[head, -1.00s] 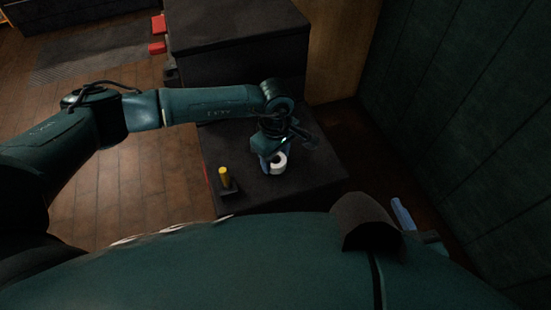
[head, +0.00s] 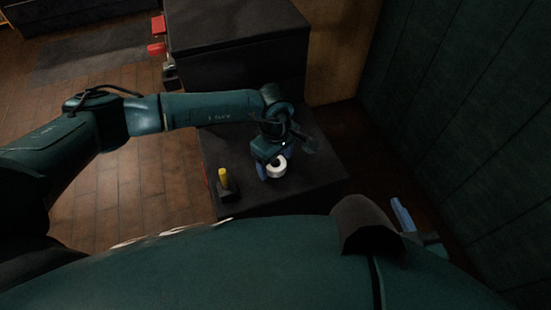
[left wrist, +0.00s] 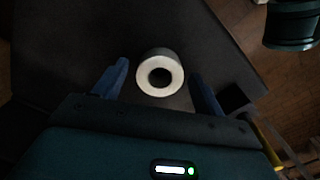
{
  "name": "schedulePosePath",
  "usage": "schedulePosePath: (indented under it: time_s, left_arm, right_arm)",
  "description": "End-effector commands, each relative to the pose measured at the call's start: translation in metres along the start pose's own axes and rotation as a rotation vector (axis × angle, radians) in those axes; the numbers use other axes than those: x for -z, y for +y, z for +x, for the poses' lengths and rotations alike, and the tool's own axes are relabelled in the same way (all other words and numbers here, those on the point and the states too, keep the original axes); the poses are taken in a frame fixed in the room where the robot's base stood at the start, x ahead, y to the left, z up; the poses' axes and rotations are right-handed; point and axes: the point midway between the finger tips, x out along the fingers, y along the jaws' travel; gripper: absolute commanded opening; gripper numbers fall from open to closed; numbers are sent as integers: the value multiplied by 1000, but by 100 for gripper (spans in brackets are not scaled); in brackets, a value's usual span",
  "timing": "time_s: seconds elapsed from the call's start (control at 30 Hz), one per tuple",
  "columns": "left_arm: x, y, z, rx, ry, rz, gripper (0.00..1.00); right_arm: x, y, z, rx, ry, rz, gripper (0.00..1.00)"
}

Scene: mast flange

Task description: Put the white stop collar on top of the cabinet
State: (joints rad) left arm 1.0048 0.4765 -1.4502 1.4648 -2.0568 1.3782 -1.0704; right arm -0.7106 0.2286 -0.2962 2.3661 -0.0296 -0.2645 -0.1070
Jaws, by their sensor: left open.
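The white stop collar (head: 276,170) is a short white ring standing on a low dark box (head: 305,190). My left gripper (head: 274,167) is low over it, pointing down, and hides part of its top. In the left wrist view the collar (left wrist: 160,87) lies between the two blue fingers of my open left gripper (left wrist: 158,72), with a visible gap on each side. A taller dark cabinet (head: 240,45) stands behind the low box, its flat top bare.
A yellow-handled item on a dark base (head: 225,185) stands on the low box, left of the collar. Small red parts (head: 157,48) stick out left of the tall cabinet. A dark green plank wall (head: 460,110) closes the right side. Wooden floor is open at left.

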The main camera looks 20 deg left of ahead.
Motion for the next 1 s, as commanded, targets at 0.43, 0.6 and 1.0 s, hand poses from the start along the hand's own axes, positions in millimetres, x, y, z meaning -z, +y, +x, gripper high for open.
schedulePosePath:
  time_s: [0.43,0.6,1.0]
  left_arm:
    - [0,1,-84,-4,1,1,70]
    - [0,0,-110,-3,2,1,70]
    - [-1,2,-123,-3,0,-376,75]
  right_arm:
    - [0,1,-9,16,-128,44,36]
    - [2,1,-11,14,-136,57,36]
    - [0,2,-10,6,-116,55,36]
